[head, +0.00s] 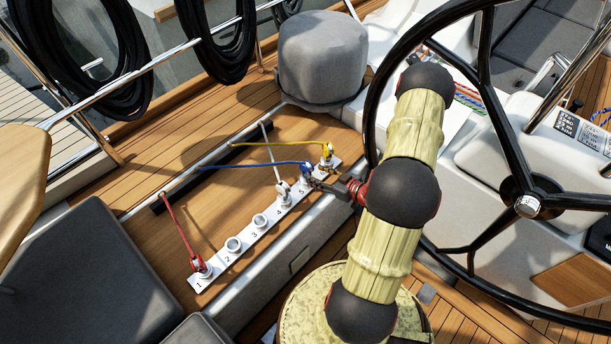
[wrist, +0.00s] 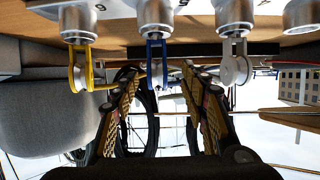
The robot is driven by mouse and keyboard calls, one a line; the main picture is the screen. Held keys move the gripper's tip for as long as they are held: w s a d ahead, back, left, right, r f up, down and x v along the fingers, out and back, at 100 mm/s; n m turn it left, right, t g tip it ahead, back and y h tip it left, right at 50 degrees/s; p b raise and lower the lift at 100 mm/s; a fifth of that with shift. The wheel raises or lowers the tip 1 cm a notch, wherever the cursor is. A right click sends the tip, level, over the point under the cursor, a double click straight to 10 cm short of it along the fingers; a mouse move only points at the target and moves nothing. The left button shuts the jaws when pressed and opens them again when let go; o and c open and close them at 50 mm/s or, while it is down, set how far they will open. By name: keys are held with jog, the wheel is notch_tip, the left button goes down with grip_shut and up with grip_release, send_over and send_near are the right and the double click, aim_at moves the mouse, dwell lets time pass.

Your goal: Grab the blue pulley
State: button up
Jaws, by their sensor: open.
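The blue pulley (head: 306,170) stands upright in the socket marked 5 on the white numbered strip (head: 236,247), with a blue line running left from it. In the wrist view, which appears upside down, the blue pulley (wrist: 157,64) lines up with the gap between my fingertips. My gripper (head: 318,185) is open and empty, right at the blue pulley in the head view. In the wrist view the fingers of my gripper (wrist: 161,76) show on either side of it. I cannot tell whether either finger touches it.
The white pulley (head: 283,189) and yellow pulley (head: 327,152) stand close on either side of the blue one. A red pulley (head: 200,267) is in socket 1; sockets 2 and 3 are empty. The black steering wheel (head: 372,110) is close to my arm.

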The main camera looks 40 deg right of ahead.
aim_at(312, 171)
jog(key=x, duration=0.2)
jog(key=b+x, duration=0.1)
jog(key=x, duration=0.1)
jog(key=b+x, duration=0.1)
jog(key=x, duration=0.1)
jog(key=shift+w+d, duration=0.25)
jog(key=shift+w, duration=0.05)
jog(key=shift+c, duration=0.9)
grip_shut()
